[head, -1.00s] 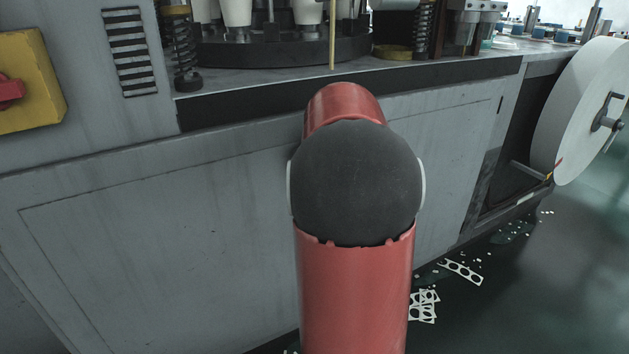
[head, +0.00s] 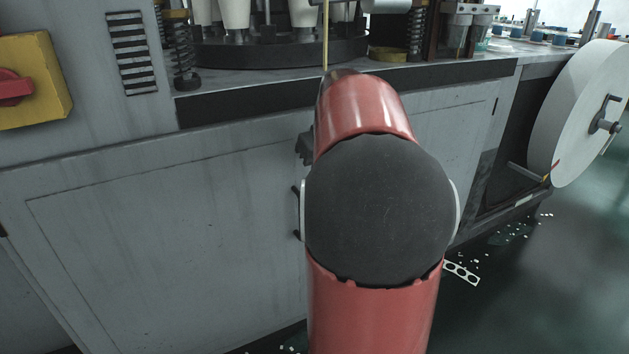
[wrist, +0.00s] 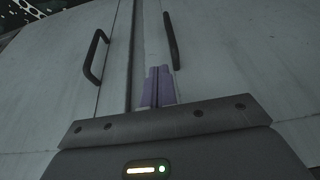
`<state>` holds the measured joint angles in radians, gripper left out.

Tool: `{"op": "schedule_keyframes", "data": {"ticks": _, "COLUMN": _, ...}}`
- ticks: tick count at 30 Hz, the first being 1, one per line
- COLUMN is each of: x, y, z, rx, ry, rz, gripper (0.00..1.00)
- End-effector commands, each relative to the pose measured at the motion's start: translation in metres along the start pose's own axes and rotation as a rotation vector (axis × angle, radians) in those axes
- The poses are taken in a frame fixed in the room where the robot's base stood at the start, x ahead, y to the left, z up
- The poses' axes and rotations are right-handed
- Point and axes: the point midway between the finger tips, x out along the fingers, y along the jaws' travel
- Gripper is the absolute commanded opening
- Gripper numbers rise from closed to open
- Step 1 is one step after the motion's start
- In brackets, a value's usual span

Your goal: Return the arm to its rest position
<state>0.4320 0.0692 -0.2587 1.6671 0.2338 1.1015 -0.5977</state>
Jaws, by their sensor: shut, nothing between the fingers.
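My arm (head: 370,310), red with a dark grey joint cap, stands folded in front of the machine in the head view. In the wrist view my gripper (wrist: 157,88) has two purple fingers side by side, closed together with nothing held. Beyond them are pale grey cabinet doors with two black handles, one on the left (wrist: 95,57) and one on the right (wrist: 171,41). In the head view the fingers are hidden behind my arm. A small dark part shows at the arm's left edge; I cannot tell what it is.
The grey machine cabinet (head: 170,240) fills the space ahead, with cups on its turntable (head: 280,52) above. A yellow switch box (head: 48,75) is at left, a large white reel (head: 575,120) at right. Scrap strips (head: 461,272) lie on the otherwise open floor at right.

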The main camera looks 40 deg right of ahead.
Motion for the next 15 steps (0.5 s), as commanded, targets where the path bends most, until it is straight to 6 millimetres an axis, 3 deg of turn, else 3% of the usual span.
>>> {"op": "schedule_keyframes", "data": {"ticks": 6, "x": -0.034, "y": 0.0, "z": 0.001, "rx": 0.001, "ry": 0.0, "rz": 0.002, "gripper": 0.0}}
{"op": "schedule_keyframes", "data": {"ticks": 15, "x": -0.044, "y": 0.0, "z": 0.002, "rx": 0.002, "ry": -0.002, "rz": 0.001, "gripper": 0.0}}
